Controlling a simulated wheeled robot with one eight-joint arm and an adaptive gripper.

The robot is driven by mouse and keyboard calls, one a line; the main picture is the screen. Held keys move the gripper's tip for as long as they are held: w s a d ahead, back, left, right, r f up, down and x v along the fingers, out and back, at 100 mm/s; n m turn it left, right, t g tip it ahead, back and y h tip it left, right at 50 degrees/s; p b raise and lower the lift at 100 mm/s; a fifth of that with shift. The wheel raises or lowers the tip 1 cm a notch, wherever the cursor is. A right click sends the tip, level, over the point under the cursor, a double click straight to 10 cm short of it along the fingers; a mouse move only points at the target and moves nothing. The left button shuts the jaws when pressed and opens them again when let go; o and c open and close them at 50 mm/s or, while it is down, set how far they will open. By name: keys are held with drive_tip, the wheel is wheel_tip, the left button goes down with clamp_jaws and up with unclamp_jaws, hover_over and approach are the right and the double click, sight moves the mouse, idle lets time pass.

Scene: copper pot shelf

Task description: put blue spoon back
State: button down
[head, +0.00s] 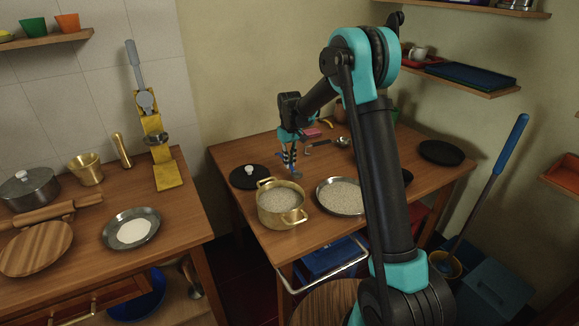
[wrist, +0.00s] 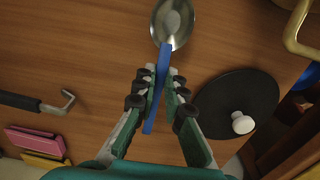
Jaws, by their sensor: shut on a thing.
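The blue spoon (wrist: 163,62) has a blue handle and a shiny metal bowl (wrist: 172,24). My gripper (wrist: 163,76) is shut on its handle, and the bowl points away from me, past the fingertips. In the head view my gripper (head: 290,158) is over the middle table, behind the pot, with part of the spoon (head: 296,173) showing below it. I cannot tell whether the spoon touches the table. The fingers hide part of the handle.
The brass pot (head: 282,204) and a pan of grain (head: 342,196) stand in front of my gripper. A black lid (wrist: 238,105) with a white knob lies beside it. A black-handled hooked tool (wrist: 38,101) and a pink block (wrist: 35,142) lie at left in the wrist view.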

drive_tip(key=shift+f, duration=1.1)
drive_tip(key=shift+f, duration=0.15)
drive_tip(key=c, duration=1.6)
unclamp_jaws()
wheel_tip(320, 180, up, 12)
drive_tip(key=s+d+r+m+t, duration=0.1)
drive_tip(key=s+d+m, duration=0.1)
drive_tip(key=s+d, duration=0.6)
drive_tip(key=s+d+f+m+t, duration=0.1)
drive_tip(key=s+d+f, duration=0.2)
drive_tip(key=s, duration=0.6)
drive_tip(key=s+d+f+m+t, duration=0.1)
drive_tip(key=s+d+f+m, duration=0.1)
drive_tip(key=s+d, duration=0.5)
drive_tip(key=s+d+f+m+t, duration=0.1)
drive_tip(key=s+d+f, duration=0.3)
drive_tip(key=s, duration=0.7)
drive_tip(key=shift+s+d+f, duration=0.15)
drive_tip(key=shift+s+d, duration=0.15)
drive_tip(key=shift+d, duration=0.8)
